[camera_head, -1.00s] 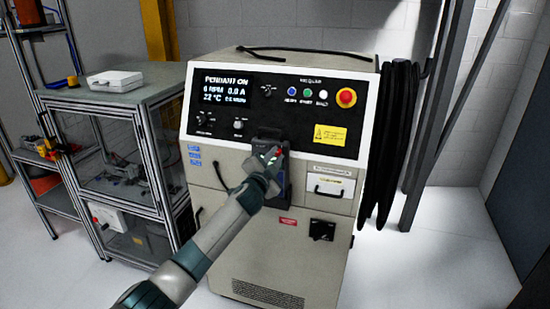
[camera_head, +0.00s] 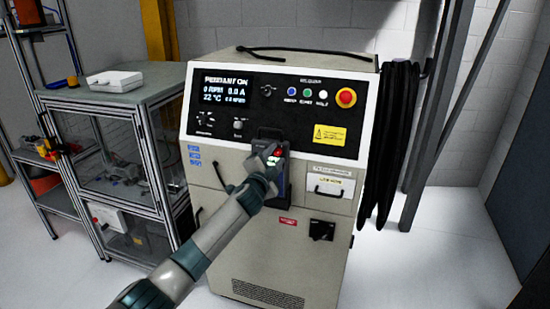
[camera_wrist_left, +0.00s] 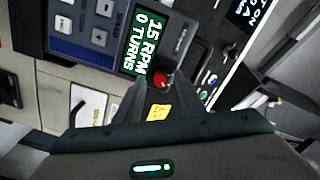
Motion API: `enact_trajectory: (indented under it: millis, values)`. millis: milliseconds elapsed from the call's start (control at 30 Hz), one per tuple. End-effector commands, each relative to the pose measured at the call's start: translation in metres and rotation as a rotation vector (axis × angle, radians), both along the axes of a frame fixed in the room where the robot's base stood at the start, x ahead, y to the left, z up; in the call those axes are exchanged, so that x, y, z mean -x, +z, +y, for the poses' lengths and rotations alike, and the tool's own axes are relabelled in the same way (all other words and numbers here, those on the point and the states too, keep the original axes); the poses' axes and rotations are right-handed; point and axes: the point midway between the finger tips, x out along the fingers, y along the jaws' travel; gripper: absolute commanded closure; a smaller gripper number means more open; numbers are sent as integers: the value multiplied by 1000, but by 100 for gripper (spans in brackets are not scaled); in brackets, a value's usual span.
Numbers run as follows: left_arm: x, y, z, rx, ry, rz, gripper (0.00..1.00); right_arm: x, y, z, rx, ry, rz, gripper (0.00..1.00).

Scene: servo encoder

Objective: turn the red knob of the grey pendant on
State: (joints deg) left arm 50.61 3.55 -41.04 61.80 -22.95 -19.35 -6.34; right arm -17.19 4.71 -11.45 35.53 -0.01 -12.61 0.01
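The grey pendant (camera_wrist_left: 85,30) hangs on the front of the cabinet; in the head view my left arm partly covers the pendant (camera_head: 284,180). In the left wrist view it looks strongly tilted, with a green-lit display reading 15 RPM and 0 TURNS. Its red knob (camera_wrist_left: 163,80) lies at the tips of my left gripper (camera_wrist_left: 160,88), with one finger to each side. A narrow gap shows between the fingers; contact with the knob is unclear. In the head view my left gripper (camera_head: 270,152) is at the pendant. My right gripper is not in view.
The cabinet (camera_head: 275,255) has a panel display reading PENDANT ON, several buttons and a red stop button (camera_head: 346,97). Black cables (camera_head: 392,140) hang on its right side. A glass-sided bench (camera_head: 115,95) stands close on the left. Floor is clear at right.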

Motion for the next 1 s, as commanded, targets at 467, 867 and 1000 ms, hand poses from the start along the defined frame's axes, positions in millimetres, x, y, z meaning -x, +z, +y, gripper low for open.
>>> enact_trajectory:
  millis: [467, 867, 1000]
  values:
    - [9, 0, 3, 3, 0, -2, 64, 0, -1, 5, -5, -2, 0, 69]
    - [50, -2, 17, 0, 0, -1, 64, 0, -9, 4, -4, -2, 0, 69]
    - [68, -2, 23, 1, 0, -1, 64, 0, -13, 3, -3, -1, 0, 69]
